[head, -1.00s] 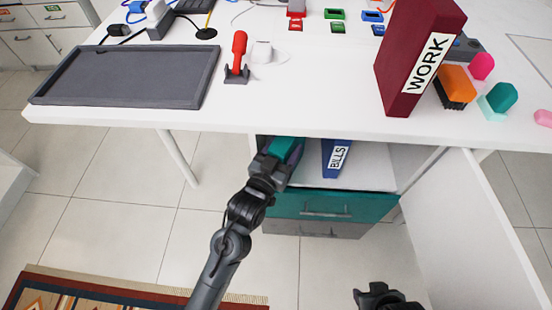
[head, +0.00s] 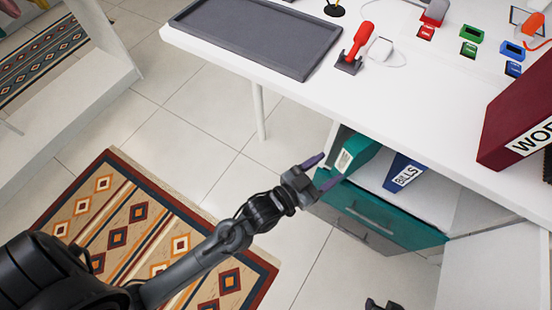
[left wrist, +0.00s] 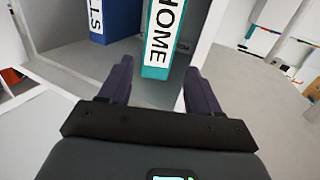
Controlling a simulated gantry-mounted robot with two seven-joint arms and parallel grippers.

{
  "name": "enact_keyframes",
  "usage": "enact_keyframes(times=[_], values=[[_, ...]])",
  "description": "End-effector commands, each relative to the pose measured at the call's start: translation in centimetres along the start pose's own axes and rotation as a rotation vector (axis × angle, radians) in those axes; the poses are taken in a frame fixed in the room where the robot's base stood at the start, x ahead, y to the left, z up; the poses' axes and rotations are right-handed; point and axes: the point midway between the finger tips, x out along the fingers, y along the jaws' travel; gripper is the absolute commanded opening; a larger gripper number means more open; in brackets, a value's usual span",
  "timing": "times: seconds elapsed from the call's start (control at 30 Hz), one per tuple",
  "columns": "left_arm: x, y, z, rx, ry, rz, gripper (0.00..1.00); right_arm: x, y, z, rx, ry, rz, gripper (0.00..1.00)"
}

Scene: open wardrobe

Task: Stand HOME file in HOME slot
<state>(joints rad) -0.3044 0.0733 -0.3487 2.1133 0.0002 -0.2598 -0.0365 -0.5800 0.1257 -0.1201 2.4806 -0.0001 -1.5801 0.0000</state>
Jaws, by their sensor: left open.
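The teal HOME file (head: 356,152) stands upright in the open compartment under the desk, near its left wall. Its spine label reads HOME in the left wrist view (left wrist: 163,40). The blue BILLS file (head: 404,173) stands to its right in the head view, with a gap between them. My left gripper (head: 318,172) is open and empty in front of the HOME file; in the left wrist view its fingers (left wrist: 152,88) are spread, with the file's lower end beyond them. Part of my right gripper (head: 384,305) shows at the bottom edge. No separate slot markings are clear.
The maroon WORK file (head: 520,125) stands on the white desk (head: 400,105). A grey tray (head: 258,38) and a red-handled stamp (head: 356,46) are also on it. A patterned rug (head: 150,228) lies on the floor.

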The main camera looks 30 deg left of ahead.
Motion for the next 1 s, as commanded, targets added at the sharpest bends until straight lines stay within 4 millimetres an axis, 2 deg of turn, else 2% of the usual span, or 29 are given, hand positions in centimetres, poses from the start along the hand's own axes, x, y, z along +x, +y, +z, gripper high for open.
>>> enact_keyframes(times=[0.17, 0.27, 0.4, 0.5, 0.6, 0.73, 0.83, 1.0], values=[[-2.0, -1.6, 2.8, -0.006, -0.191, -0.029, 0.63, 0.0, 0.0, 0.0, 0.001, 0.0, -0.001, 0.43], [-4.6, -3.0, 5.4, -0.016, -0.379, -0.055, 0.63, 0.0, 0.0, 0.0, 0.002, 0.0, -0.002, 0.43], [-9.8, -4.8, 8.8, -0.034, -0.667, -0.097, 0.63, 0.0, -0.1, 0.0, 0.005, 0.0, -0.004, 0.43], [-13.9, -5.8, 10.3, -0.051, -0.856, -0.126, 0.63, 0.0, -0.2, 0.0, 0.007, 0.0, -0.005, 0.43], [-17.6, -6.4, 11.2, -0.066, -1.012, -0.15, 0.63, 0.0, -0.2, 0.0, 0.008, 0.0, -0.007, 0.43], [-21.1, -6.8, 11.7, -0.082, -1.153, -0.171, 0.63, 0.0, -0.2, 0.0, 0.009, 0.0, -0.007, 0.43], [-22.5, -7.0, 11.7, -0.089, -1.21, -0.18, 0.63, 0.0, -0.2, 0.0, 0.009, 0.0, -0.007, 0.43], [-23.1, -7.0, 11.8, -0.092, -1.235, -0.184, 0.63, 0.0, -0.2, 0.0, 0.008, 0.0, -0.007, 0.43]])
